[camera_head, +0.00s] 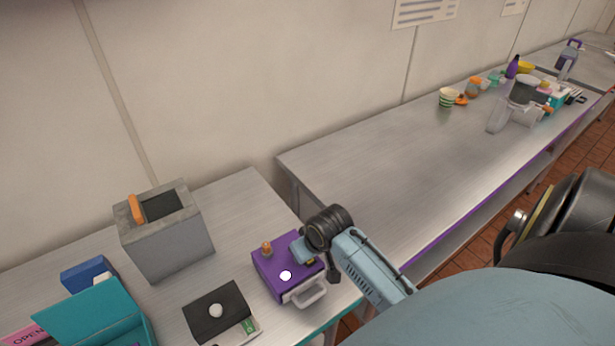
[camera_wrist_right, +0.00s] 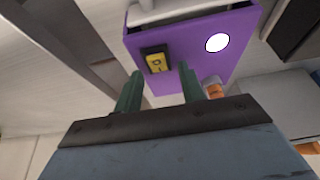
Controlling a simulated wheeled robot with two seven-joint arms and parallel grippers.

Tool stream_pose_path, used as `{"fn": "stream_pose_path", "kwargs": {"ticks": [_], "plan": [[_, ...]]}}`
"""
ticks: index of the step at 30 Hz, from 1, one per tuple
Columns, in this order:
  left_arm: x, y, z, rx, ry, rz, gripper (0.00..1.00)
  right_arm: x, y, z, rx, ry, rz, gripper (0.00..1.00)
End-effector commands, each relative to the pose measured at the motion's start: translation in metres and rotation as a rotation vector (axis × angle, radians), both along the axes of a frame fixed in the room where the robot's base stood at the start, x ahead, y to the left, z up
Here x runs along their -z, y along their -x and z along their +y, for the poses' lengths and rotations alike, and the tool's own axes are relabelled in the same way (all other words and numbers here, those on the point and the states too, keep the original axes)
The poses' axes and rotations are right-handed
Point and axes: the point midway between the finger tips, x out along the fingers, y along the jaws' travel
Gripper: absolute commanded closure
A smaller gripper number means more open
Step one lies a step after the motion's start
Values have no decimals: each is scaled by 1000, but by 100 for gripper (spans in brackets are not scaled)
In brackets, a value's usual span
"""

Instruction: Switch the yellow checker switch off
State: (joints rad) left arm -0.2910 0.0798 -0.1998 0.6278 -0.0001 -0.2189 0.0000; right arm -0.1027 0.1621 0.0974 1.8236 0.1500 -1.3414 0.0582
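The yellow checker switch (camera_wrist_right: 157,62) sits in a black frame on the purple box (camera_wrist_right: 190,45). It shows in the right wrist view just beyond my right gripper (camera_wrist_right: 160,85). The gripper's two green fingers are apart with nothing between them, and the switch lies ahead of the gap. I cannot tell whether a fingertip touches the box. In the head view the purple box (camera_head: 273,284) stands on the metal table, with my right gripper (camera_head: 302,251) at its right back edge. My left gripper is not in view.
The box carries a white round spot (camera_head: 286,275), an orange knob (camera_head: 266,246) and a pale handle (camera_head: 309,296). A grey bin (camera_head: 175,245), a black scale-like device (camera_head: 217,310) and a teal box (camera_head: 95,315) stand to its left. A long counter (camera_head: 400,150) runs behind.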

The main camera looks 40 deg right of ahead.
Motion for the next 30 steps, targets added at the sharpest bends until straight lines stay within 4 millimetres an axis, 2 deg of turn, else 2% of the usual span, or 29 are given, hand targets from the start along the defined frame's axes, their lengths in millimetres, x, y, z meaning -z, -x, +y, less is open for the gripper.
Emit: {"fn": "stream_pose_path", "kwargs": {"ticks": [8, 17, 23, 30], "plan": [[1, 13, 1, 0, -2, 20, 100, 1, -1, 0, 0, 0, -1, 60], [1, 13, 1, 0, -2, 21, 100, 1, 0, 0, 0, 0, 0, 99], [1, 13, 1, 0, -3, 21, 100, 2, 1, 0, 0, 2, -17, 100], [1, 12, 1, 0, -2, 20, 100, 3, 7, 1, 1, 19, -172, 100]]}}
